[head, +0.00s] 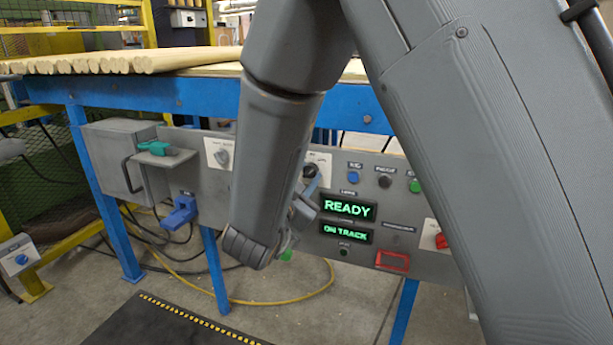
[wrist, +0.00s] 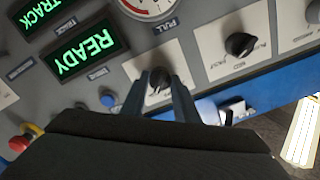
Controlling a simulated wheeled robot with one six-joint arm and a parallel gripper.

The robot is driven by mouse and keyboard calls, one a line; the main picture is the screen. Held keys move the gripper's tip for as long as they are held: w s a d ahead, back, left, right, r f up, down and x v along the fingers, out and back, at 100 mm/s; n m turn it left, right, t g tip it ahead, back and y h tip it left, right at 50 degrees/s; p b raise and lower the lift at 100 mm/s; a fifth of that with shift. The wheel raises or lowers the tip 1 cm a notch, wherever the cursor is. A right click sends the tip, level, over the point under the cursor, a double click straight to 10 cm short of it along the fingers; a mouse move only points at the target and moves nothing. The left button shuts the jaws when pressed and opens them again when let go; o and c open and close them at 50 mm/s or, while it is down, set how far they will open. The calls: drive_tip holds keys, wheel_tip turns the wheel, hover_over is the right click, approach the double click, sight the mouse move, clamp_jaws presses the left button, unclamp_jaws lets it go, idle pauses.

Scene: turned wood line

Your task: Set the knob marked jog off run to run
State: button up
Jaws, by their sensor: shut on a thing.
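A dark knob (wrist: 158,88) on a pale plate sits between the two fingers of my gripper (wrist: 170,98) in the wrist view. The fingers are shut on it. The markings on its plate are too small to read, and its pointer is partly covered. In the head view my gripper (head: 308,192) is at the same knob (head: 310,169), just left of the lit displays, partly hidden by my arm. A second black knob (wrist: 240,45) on its own pale plate is to the right in the wrist view; its marks are also unclear.
The green READY display (head: 348,208) and ON TRACK display (head: 346,236) are lit on the grey panel. A blue button (wrist: 108,98) is close to the gripped knob. A gauge (wrist: 150,8) and a red button (wrist: 20,142) are farther off. A blue-framed table (head: 150,95) carries wooden rods above the panel.

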drive_tip(key=o, duration=1.1)
drive_tip(key=shift+c, duration=0.2)
drive_tip(key=p+v, duration=0.1)
drive_tip(key=v, duration=0.7)
drive_tip(key=shift+w, duration=0.1)
